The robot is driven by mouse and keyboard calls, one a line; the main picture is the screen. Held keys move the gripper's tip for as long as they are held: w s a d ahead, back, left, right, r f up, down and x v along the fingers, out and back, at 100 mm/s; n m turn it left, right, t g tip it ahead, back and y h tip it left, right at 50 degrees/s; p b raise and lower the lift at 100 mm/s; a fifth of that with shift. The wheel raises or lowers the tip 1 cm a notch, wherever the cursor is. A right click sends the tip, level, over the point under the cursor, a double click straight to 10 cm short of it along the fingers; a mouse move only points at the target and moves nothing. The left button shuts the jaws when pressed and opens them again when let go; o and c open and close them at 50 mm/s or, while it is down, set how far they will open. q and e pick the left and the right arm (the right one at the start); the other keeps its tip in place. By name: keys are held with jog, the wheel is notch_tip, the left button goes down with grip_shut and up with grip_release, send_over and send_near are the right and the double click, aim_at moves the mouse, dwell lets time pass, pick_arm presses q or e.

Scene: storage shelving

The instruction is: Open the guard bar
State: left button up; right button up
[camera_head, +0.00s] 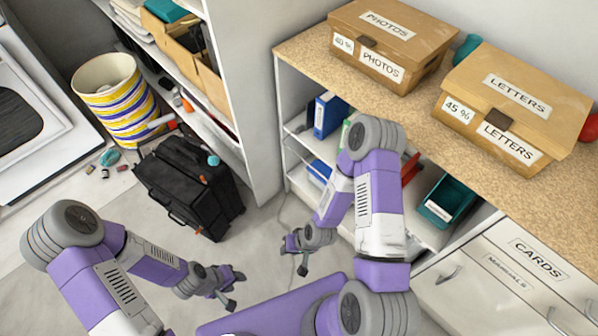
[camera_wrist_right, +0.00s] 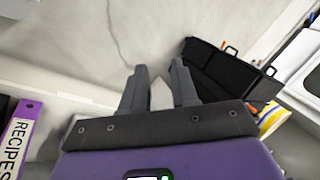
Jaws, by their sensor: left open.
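My left gripper (camera_head: 235,288) is open and empty above the floor at the lower left of the head view. My right gripper (camera_head: 297,257) hangs left of the open shelf unit (camera_head: 281,120), apart from it. My right arm hides part of the shelves.
A black case (camera_head: 185,185) stands on the floor, with a striped bin (camera_head: 118,105) behind it. Blue binders (camera_head: 327,115) and a teal bin (camera_head: 447,200) sit on the shelves. Boxes marked PHOTOS (camera_head: 392,45) and LETTERS (camera_head: 510,100) rest on the counter.

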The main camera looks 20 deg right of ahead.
jog(key=w+d+f+m+t, duration=0.1)
jog(key=w+d+m+t, duration=0.15)
jog(key=w+t, duration=0.4)
jog(key=w+d+f+m+t, duration=0.1)
jog(key=w+d+m+t, duration=0.2)
jog(key=w, duration=0.6)
jog(key=d+r+m+t+h+p, duration=0.1)
jog(key=d+r+m+t+h, duration=0.4)
jog(key=d+m+t+h, duration=0.5)
jog(key=shift+g+h, duration=0.7)
jog(key=shift+g, duration=0.25)
jog(key=x, duration=0.3)
jog(key=d+b+x, duration=0.1)
jog(key=x, duration=0.2)
jog(key=shift+d, duration=0.15)
grip_shut()
